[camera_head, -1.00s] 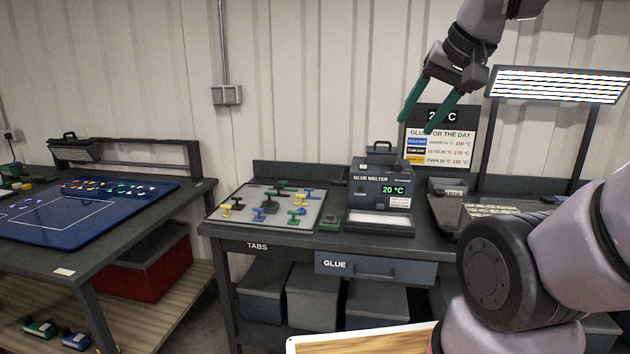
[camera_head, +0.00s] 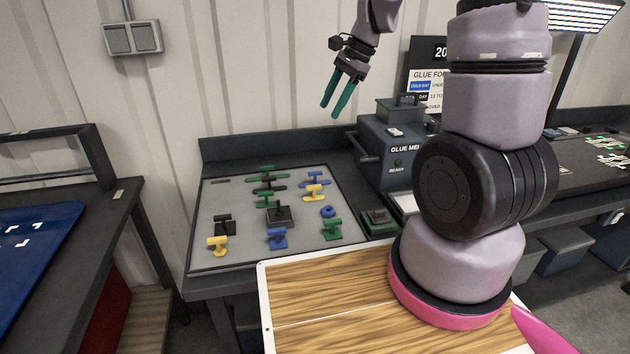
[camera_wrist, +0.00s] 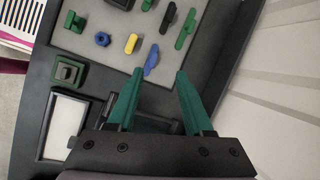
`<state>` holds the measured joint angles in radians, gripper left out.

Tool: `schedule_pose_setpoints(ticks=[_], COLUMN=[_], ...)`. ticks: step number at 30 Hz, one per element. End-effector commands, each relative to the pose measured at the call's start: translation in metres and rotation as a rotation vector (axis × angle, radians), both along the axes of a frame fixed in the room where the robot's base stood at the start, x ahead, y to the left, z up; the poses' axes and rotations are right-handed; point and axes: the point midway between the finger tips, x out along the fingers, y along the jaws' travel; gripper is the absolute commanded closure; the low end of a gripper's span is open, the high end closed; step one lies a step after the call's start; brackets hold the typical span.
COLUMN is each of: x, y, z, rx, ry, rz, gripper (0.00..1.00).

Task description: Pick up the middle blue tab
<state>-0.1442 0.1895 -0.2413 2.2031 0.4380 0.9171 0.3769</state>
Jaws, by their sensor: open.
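Three blue pieces lie on the grey tab board (camera_head: 203,250). A long blue tab (camera_head: 318,177) is at the back right, a small round blue piece (camera_head: 328,211) is below it, and a wider blue tab (camera_head: 277,238) is near the front. Which of them is the middle one I cannot tell for sure. My gripper (camera_head: 331,110) is open and empty, high above the back right of the board. In the wrist view, my green fingers (camera_wrist: 160,72) point towards the long blue tab (camera_wrist: 152,60), apart from it. The round blue piece (camera_wrist: 102,39) shows further left.
Yellow tabs (camera_head: 314,191) (camera_head: 217,243), green tabs (camera_head: 332,229) (camera_head: 267,201) and black tabs (camera_head: 224,225) share the board. A dark block (camera_head: 279,216) stands mid-board. The glue melter (camera_head: 385,150) stands right of it, with a green-topped block (camera_head: 379,221) between. A wall lies behind.

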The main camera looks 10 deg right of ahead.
Motion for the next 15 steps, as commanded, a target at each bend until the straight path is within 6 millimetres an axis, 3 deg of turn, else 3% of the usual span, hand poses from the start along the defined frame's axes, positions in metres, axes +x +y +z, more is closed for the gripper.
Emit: schedule_pose_setpoints(ticks=[1,6,9,15], x=[0.009,0.028,0.033,0.036], y=[-0.001,-0.003,-0.005,-0.004], z=[-0.024,-0.082,-0.105,-0.131], rx=[0.004,0.008,0.006,0.002], ry=[0.056,0.180,0.226,0.262], rz=[-0.046,-0.180,-0.234,-0.278], gripper=[0.49,0.49,0.49,0.49])
